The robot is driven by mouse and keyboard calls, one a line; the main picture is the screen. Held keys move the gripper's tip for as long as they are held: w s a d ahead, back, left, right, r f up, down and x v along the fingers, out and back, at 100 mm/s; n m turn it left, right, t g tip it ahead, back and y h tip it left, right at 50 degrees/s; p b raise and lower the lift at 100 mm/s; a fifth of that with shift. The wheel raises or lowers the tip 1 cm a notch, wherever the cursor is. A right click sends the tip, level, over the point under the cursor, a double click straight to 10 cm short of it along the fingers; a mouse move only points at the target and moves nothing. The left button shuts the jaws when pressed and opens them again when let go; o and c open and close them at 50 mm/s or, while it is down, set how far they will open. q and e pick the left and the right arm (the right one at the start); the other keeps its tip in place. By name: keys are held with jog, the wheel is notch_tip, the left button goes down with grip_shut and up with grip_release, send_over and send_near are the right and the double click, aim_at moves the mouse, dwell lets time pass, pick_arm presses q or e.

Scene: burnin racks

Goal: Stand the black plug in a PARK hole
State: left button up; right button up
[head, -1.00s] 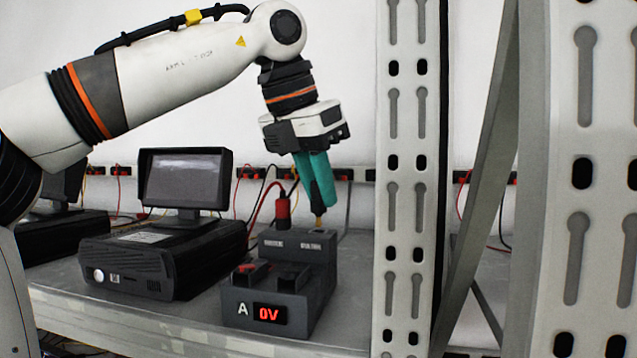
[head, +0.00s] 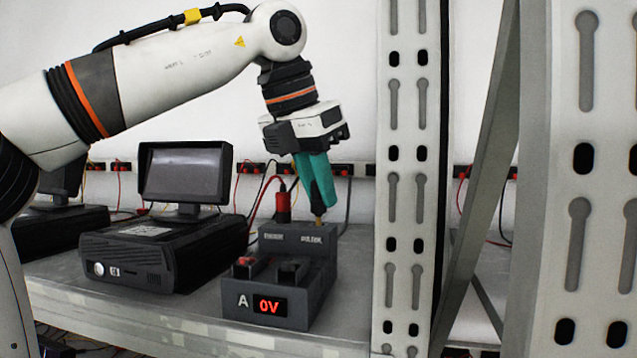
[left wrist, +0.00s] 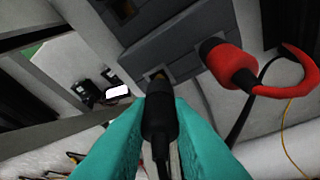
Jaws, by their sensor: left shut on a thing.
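My left gripper (head: 317,190) is over the back right of the dark grey block marked A (head: 318,268). In the left wrist view its teal fingers (left wrist: 160,125) are shut around the black plug (left wrist: 160,112), with its cable trailing between them. The plug's brass tip (head: 318,220) points down at the block's raised back part, just above or at a hole there; I cannot tell whether it has entered. The red plug (head: 283,207) stands upright at the back left of the block, and also shows in the left wrist view (left wrist: 228,62). My right gripper is not in view.
The block's front display reads 0V (head: 270,305). A black box with a monitor (head: 184,172) stands to the left on the grey shelf (head: 215,318). A perforated rack upright (head: 404,200) rises close on the right. Wall sockets with cables run behind.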

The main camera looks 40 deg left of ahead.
pick_arm(q)
jog(key=shift+f+b, duration=0.3)
jog(key=shift+f, duration=0.45)
dwell(0.8)
jog(key=o, duration=1.3)
jog(key=shift+r+p, duration=0.5)
jog(key=shift+r, duration=2.3)
jog(key=shift+f, duration=0.1)
